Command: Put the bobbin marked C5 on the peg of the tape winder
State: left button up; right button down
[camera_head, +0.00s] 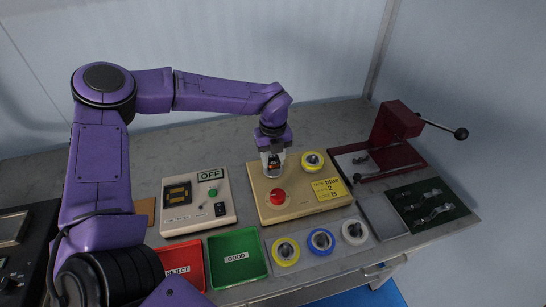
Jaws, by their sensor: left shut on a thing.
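My left gripper (271,166) points down over the back left of a beige machine (262,209), which looks like the winder. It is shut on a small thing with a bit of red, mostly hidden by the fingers. A yellow bobbin (285,251), a blue bobbin (321,240) and a white bobbin (355,232) stand in a row on a grey tray at the front. No C5 mark is readable. I cannot make out a bare peg. My right gripper is not in view.
The beige machine has a red knob (277,196) and a yellow card (328,189) reading "blue 2 B". A panel reading OFF (198,212) stands left. Red REJECT (180,267) and green GOOD (237,257) trays lie in front. A dark red lever device (393,128) stands right.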

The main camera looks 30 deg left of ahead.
pick_arm(q)
jog(key=shift+f+b, duration=0.4)
jog(key=shift+f, duration=0.2)
jog(key=o, duration=1.1)
jog(key=shift+o, duration=0.2)
notch_tip(320, 180, up, 11)
jog(key=b, duration=0.1)
jog(key=shift+f+b, duration=0.2)
jog(key=shift+b, duration=0.1)
